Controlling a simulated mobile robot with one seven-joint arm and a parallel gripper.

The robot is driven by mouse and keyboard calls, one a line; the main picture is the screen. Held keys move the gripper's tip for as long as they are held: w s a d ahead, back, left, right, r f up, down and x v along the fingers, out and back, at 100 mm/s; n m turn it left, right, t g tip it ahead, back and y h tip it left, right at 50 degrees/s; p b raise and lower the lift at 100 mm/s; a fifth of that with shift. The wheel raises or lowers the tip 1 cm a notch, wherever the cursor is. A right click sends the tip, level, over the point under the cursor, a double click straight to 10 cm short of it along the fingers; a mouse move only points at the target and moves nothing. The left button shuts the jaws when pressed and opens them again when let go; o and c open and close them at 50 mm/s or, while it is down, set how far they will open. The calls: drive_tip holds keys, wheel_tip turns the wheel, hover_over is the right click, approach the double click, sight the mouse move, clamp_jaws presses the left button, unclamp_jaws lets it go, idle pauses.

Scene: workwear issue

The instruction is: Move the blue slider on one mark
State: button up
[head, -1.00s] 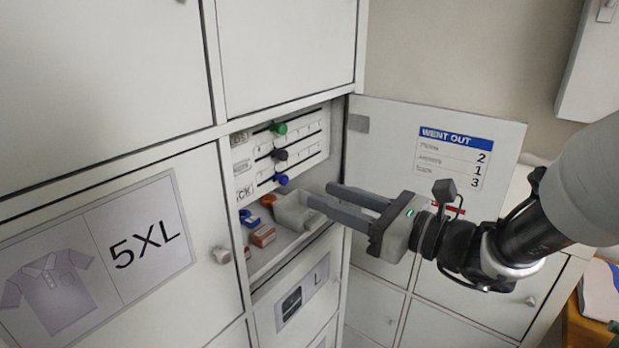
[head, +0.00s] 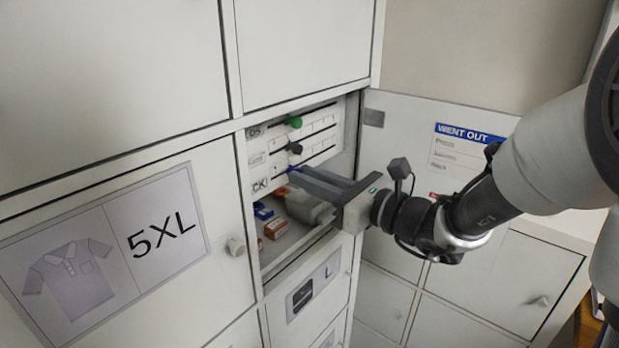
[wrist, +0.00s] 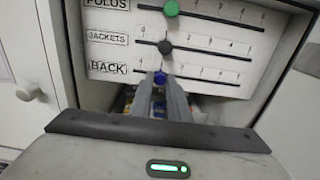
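The blue slider (wrist: 159,77) is a round knob on the lowest row, marked BACK, of a white panel (wrist: 120,50) inside an open compartment. It sits near the left end of its slot; the mark behind it is hidden. My gripper (wrist: 160,88) is open, its two grey fingertips on either side of the blue knob. A small gap seems to show at each side; contact is not clear.
The green slider (wrist: 171,8) and dark slider (wrist: 165,47) are on the rows above. The open door (head: 405,125) carries a WENT OUT notice (head: 460,146), partly covered by my arm.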

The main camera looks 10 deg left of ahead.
clamp_jaws()
drive_tip(key=shift+w+d, duration=0.5)
drive_tip(key=shift+w, duration=0.3)
drive_tip(key=shift+w+d, duration=0.45)
drive_tip(key=shift+w, duration=0.35)
drive_tip(key=o, duration=0.7)
unclamp_jaws()
drive_tip(key=shift+o, duration=0.2)
drive_tip(key=shift+s, duration=0.1)
drive_tip(key=b+v, duration=0.1)
drive_tip(key=v, duration=1.6)
drive_tip(key=shift+s, duration=0.15)
drive_tip(key=shift+d, duration=0.1)
